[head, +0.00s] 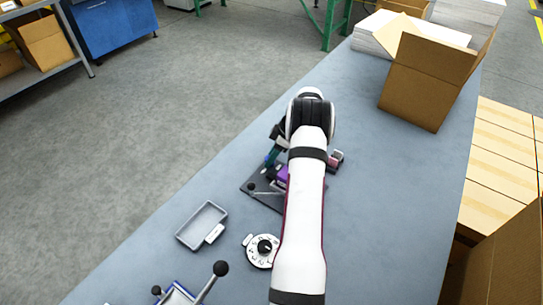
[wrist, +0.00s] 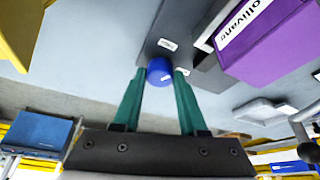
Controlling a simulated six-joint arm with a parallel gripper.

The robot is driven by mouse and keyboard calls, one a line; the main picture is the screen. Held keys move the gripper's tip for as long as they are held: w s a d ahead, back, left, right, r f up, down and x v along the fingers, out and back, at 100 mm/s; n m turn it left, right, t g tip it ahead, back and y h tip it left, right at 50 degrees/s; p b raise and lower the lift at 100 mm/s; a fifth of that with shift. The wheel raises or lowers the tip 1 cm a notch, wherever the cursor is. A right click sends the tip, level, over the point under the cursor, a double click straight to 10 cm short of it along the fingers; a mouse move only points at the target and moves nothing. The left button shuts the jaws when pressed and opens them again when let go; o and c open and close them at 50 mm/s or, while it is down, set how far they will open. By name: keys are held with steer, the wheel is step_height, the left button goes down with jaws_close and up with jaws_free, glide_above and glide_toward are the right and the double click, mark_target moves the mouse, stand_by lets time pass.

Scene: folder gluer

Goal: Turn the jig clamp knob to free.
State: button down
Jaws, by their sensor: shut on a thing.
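The jig clamp knob, a round blue knob (wrist: 159,70), sits between the tips of my gripper (wrist: 160,77) in the wrist view. The two green fingers touch it from both sides, shut on it. Small white labels (wrist: 168,44) lie near it on the dark grey jig (wrist: 190,60); their words are too small to read. In the head view my gripper (head: 272,156) is at the jig's dark base plate (head: 262,202), and my arm hides much of the jig. A purple block (wrist: 270,42) with a white lettered label stands right of the knob.
On the grey-blue table, a grey tray (head: 190,239), a white numbered dial (head: 254,258) and a black-ball lever (head: 220,268) lie nearer. An open cardboard box (head: 420,95) stands at the far right.

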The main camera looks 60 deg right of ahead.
steer(key=n, duration=0.2)
steer(key=n+y, duration=0.1)
steer(key=n, duration=0.1)
steer(key=shift+w+d+n+g+y, duration=0.1)
steer(key=shift+n+g+y, duration=0.2)
steer(key=shift+g, duration=0.1)
stand_by(0.5)
steer(key=shift+c, duration=2.2)
jaws_free()
steer(key=v, duration=1.2)
steer(key=shift+w, duration=0.15)
